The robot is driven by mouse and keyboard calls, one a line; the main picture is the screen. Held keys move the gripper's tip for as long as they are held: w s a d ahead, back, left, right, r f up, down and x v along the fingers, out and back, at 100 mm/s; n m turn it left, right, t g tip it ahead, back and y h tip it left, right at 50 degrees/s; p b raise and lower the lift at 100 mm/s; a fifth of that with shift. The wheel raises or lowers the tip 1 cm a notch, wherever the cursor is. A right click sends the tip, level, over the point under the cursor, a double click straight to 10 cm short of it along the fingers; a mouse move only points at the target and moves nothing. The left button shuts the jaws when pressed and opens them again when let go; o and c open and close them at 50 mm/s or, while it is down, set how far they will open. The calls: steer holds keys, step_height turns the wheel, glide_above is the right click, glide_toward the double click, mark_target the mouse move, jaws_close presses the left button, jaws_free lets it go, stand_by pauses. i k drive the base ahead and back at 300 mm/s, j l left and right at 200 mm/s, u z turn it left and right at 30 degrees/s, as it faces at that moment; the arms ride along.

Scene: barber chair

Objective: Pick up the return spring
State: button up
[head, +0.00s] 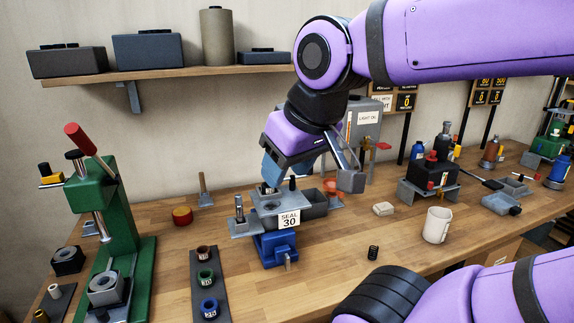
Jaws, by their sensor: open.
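A small black coil spring (373,253), which looks like the return spring, stands on the wooden bench right of the blue vise and left of the white mug. My gripper (311,178) is open and points down over the grey fixture (262,227) marked "SEAL 30". It is up and to the left of the spring in the picture, clearly apart from it. I see nothing held between its fingers, though part of the space there is hard to make out.
A blue vise (277,249) sits below the fixture. A cream mug (437,225) and a small pale block (383,209) stand near the spring. A green press (100,235) and a dark strip with three coloured rings (207,278) are left. Bench around the spring is clear.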

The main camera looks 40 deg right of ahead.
mark_target(375, 253)
steer(key=z, duration=1.5)
